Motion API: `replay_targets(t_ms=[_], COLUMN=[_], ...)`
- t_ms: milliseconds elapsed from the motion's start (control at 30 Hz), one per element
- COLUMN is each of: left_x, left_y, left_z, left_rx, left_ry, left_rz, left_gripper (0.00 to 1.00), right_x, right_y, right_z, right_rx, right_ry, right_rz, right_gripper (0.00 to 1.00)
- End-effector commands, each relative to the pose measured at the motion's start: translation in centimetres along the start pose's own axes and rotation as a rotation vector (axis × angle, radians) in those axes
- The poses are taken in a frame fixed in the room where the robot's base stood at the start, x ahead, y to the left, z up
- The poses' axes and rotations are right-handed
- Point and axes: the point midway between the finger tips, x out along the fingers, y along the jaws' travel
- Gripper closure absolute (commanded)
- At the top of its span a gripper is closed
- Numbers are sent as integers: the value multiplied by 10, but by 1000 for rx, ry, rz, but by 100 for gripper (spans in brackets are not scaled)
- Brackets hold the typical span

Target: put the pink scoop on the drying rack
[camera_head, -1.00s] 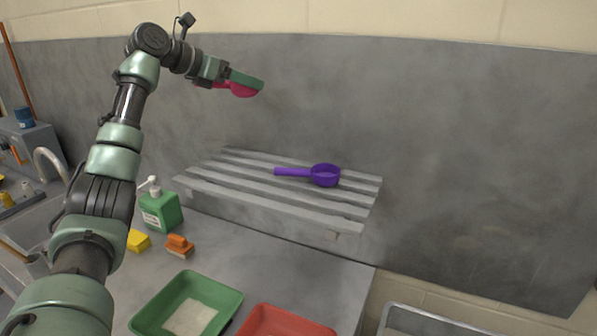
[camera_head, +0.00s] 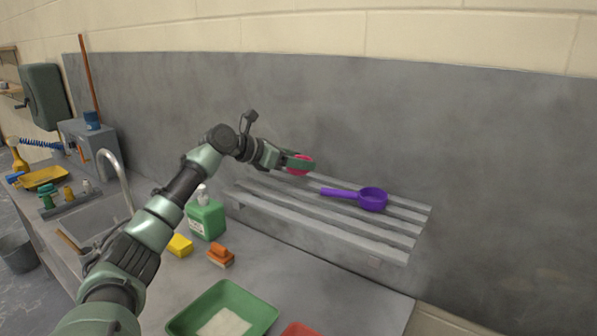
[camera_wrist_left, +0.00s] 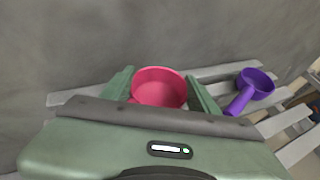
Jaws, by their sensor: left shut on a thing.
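The pink scoop (camera_head: 300,164) is in my left gripper (camera_head: 297,162), which is shut on it. In the left wrist view the scoop's round cup (camera_wrist_left: 159,87) shows between the two green fingers (camera_wrist_left: 158,92); its handle is mostly hidden. The grey slatted drying rack (camera_head: 330,222) stands against the back wall panel. The scoop is over the rack's back left part in the head view. I cannot tell whether it touches the slats. My right gripper is not in view.
A purple scoop (camera_head: 372,199) lies on the rack to the right of my left gripper, also in the wrist view (camera_wrist_left: 256,83). A green soap bottle (camera_head: 206,218), yellow sponge (camera_head: 180,245), orange brush (camera_head: 221,255) and green tub (camera_head: 252,310) are on the counter. The rack's front slats are clear.

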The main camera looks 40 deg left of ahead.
Motion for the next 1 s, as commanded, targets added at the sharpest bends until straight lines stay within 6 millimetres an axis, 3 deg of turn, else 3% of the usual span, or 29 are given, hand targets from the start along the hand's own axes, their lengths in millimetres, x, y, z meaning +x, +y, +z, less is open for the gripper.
replay_targets(t_ms=[200, 600, 633, 700, 1000], left_x=[12, 14, 14, 14, 14], left_y=[-1, -1, -1, -1, -1], left_z=[-28, -33, -34, -34, -33], left_rx=[-1, -1, -1, -1, -1], left_ry=[4, 1, 2, 2, 2], left_rz=[-2, -2, -2, -1, -1], left_gripper=[85, 85, 38, 19, 19], right_x=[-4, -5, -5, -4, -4], right_y=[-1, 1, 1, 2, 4], right_z=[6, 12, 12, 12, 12], right_rx=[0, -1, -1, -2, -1], right_ry=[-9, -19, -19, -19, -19], right_rz=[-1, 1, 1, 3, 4], right_gripper=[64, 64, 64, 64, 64])
